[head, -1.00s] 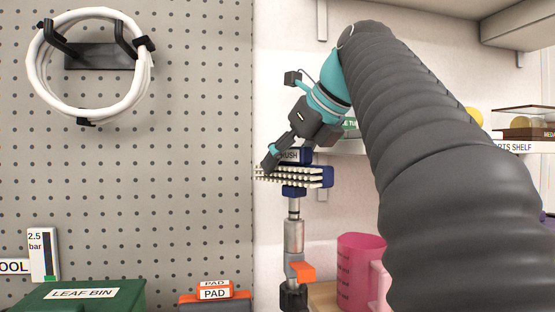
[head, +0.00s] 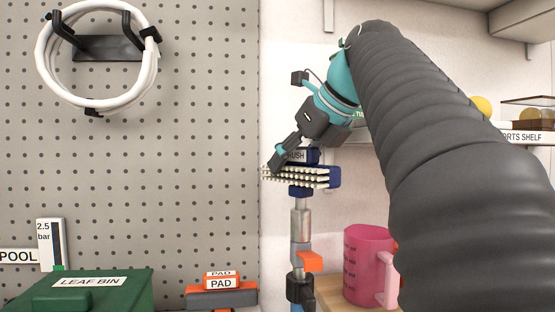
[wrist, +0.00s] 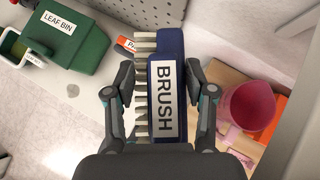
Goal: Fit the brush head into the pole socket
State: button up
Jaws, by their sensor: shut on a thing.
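The brush head (head: 318,178) is dark blue with rows of pale bristles and a BRUSH label. My gripper (head: 285,160) is shut on it. In the wrist view the brush head (wrist: 170,100) lies between the two fingers of my gripper (wrist: 160,92), with bristles to the left. In the head view the brush head is right above the upright pole socket (head: 301,222), a grey metal tube with an orange lever (head: 311,262) and a black lower part. The brush's blue stem meets the tube's top; how deep it sits I cannot tell. The wrist view hides the socket behind the brush.
A pink jug (head: 366,268) stands close to the right of the pole. An orange PAD holder (head: 222,296) and a green LEAF BIN (head: 130,290) are to the left. A pegboard (head: 190,130) with a white hose coil is behind, and a shelf (head: 525,150) is at right.

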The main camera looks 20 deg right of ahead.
aim_at(307, 150)
jog(key=shift+f+b, duration=0.55)
jog(key=shift+f, duration=0.25)
jog(key=o, duration=1.5)
jog(key=p+v, duration=0.3)
jog(key=v, duration=0.1)
jog(key=shift+r, duration=0.1)
jog(key=shift+s+d+r+p, duration=0.1)
jog(key=shift+s+r+p, duration=0.15)
jog(key=shift+s+p, duration=0.15)
